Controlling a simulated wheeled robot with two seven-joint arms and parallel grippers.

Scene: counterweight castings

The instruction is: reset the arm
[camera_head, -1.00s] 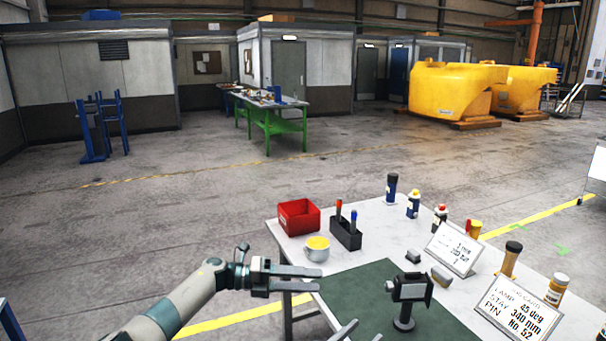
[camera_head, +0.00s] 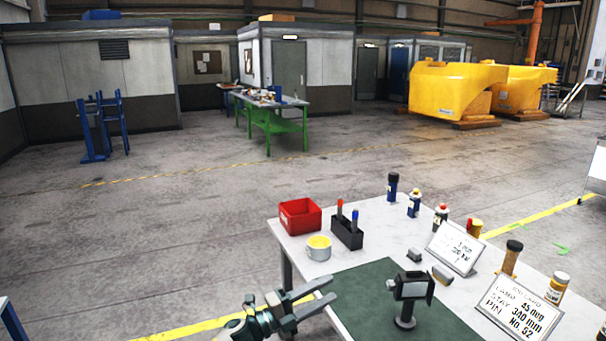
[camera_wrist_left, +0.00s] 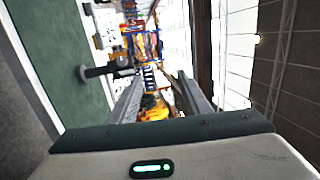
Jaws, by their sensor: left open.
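My left gripper (camera_head: 318,298) is low in the head view, at the table's near left edge. Its two fingers are spread apart with nothing between them. In the left wrist view the open fingers (camera_wrist_left: 156,98) point away from the camera, also empty. A black clamp-like fixture on a round post (camera_head: 411,290) stands on the green mat (camera_head: 372,284), to the right of the gripper and apart from it. It also shows in the left wrist view (camera_wrist_left: 105,72), turned sideways. My right gripper does not show now.
The white table (camera_head: 378,225) holds a red bin (camera_head: 300,216), a yellow-topped tin (camera_head: 318,248), a black tool holder (camera_head: 347,232), several bottles and two sign cards (camera_head: 518,314). Open floor lies beyond, with a green workbench (camera_head: 270,115) and yellow castings (camera_head: 455,90) far back.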

